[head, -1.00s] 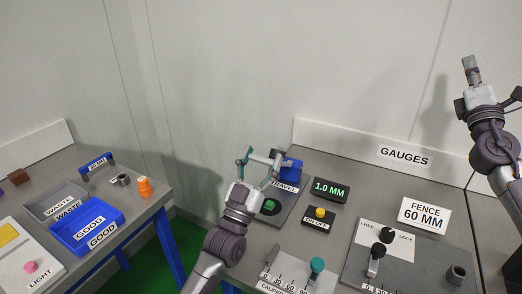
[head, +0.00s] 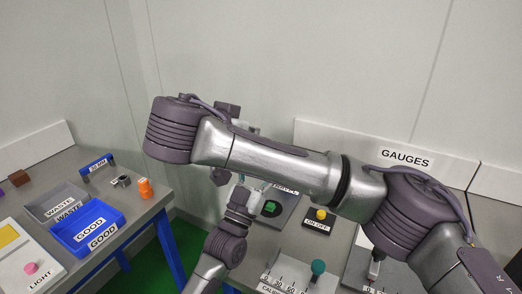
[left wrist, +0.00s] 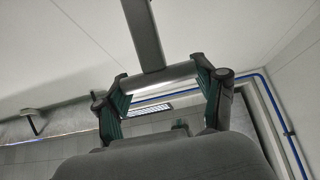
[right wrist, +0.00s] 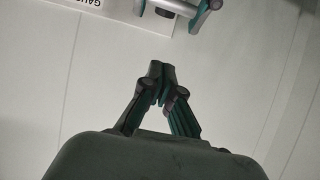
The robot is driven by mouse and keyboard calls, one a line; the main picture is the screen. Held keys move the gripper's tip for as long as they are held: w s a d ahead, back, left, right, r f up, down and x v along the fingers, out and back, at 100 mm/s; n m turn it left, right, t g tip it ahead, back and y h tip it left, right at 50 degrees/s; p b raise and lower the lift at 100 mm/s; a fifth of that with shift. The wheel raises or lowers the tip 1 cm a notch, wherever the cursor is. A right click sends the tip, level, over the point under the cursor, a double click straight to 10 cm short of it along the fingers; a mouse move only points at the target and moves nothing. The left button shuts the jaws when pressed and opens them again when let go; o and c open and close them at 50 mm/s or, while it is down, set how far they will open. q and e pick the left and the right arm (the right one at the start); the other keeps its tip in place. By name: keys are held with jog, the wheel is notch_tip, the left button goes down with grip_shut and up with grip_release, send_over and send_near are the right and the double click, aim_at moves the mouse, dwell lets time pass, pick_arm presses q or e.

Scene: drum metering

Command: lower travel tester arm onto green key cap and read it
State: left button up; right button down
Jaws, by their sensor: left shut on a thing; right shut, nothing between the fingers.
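The green key cap (head: 271,208) sits on the grey travel tester board (head: 287,212), whose label is partly covered. My left gripper (left wrist: 165,78) is shut on the crossbar of the tester arm (left wrist: 145,35) in the left wrist view. In the head view, my right forearm hides the left fingertips, most of the tester arm and the readout. I cannot tell how far the arm is from the cap. My right gripper (right wrist: 160,72) is shut and empty. The right wrist view shows the left fingers on the bar (right wrist: 175,8) at its top edge, apart from it.
A yellow button (head: 321,214) on the ON/OFF box and a teal caliper knob (head: 318,266) stand in front. The left table holds a blue GOOD bin (head: 120,215), a grey WASTE bin (head: 38,207) and an orange piece (head: 145,188). A GAUGES sign (head: 405,158) stands behind.

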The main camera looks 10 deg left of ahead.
jog(key=x, duration=0.9)
jog(key=shift+d+f, duration=0.2)
jog(key=shift+f, duration=0.15)
jog(key=shift+s+a+f, duration=0.35)
jog(key=shift+s+f, duration=0.45)
jog(key=shift+f, duration=0.1)
jog(key=shift+s+a+f, duration=0.15)
jog(key=shift+s+f, duration=0.35)
jog(key=shift+s, duration=0.05)
